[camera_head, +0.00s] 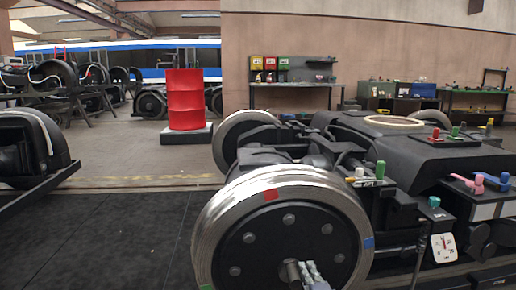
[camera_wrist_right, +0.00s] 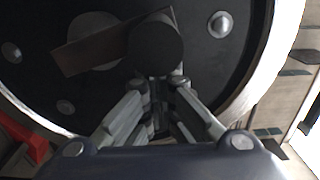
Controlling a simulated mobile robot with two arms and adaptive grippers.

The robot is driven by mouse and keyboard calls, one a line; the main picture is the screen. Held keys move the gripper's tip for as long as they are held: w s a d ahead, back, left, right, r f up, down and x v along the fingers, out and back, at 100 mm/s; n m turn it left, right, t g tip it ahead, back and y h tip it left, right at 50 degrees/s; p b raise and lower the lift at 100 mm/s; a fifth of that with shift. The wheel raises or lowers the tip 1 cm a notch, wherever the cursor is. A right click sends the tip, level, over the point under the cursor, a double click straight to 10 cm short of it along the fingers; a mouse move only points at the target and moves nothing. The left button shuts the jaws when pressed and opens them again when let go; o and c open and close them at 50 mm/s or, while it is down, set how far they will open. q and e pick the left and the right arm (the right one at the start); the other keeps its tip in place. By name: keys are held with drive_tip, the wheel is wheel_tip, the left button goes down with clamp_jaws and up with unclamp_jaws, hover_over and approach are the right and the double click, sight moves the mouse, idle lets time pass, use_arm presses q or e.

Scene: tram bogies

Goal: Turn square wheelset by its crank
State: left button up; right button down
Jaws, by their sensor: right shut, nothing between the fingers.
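The near wheel of the wheelset (camera_head: 250,240) stands upright, with a dark bolted disc, a bright steel rim and red, blue and green marks on the rim. The same disc (camera_wrist_right: 215,75) fills much of the right wrist view. The crank (camera_wrist_right: 92,50) is a flat bar across the disc, with a dark round handle (camera_wrist_right: 156,48) at its right end. My right gripper (camera_head: 312,272) is at the lower middle of the wheel, shut and empty. In the wrist view its fingertips (camera_wrist_right: 160,85) are just below the handle; contact is unclear. My left gripper is not in view.
The black bogie frame (camera_head: 350,128) extends behind and right of the wheel, carrying coloured knobs and a white dial (camera_head: 444,247). A red barrel (camera_head: 186,100) stands on a plinth behind. Another wheel assembly (camera_head: 30,150) is at the left. The floor between is clear.

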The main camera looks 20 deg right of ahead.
sight(289, 273)
drive_tip(key=shift+a, duration=0.2)
idle(0.3)
drive_tip(key=shift+w+a+r+p, duration=0.15)
drive_tip(key=shift+a+p, duration=0.1)
drive_tip(key=shift+a, duration=0.15)
drive_tip(key=shift+w+a+p, duration=0.1)
drive_tip(key=shift+a+p, duration=0.1)
drive_tip(key=shift+a, duration=0.35)
drive_tip(key=shift+w+a, duration=0.2)
drive_tip(key=shift+a, duration=0.5)
drive_tip(key=shift+a+p, duration=0.15)
drive_tip(key=shift+p, duration=0.15)
drive_tip(key=shift+w+a+f, duration=0.2)
drive_tip(key=shift+a+f, duration=0.05)
drive_tip(key=shift+a, duration=0.45)
drive_tip(key=shift+w+a+f, duration=0.1)
drive_tip(key=shift+a+f, duration=0.1)
drive_tip(key=shift+a, duration=0.25)
drive_tip(key=shift+w+a+f, duration=0.1)
drive_tip(key=shift+a+f, duration=0.1)
drive_tip(key=shift+a, duration=0.2)
idle(0.4)
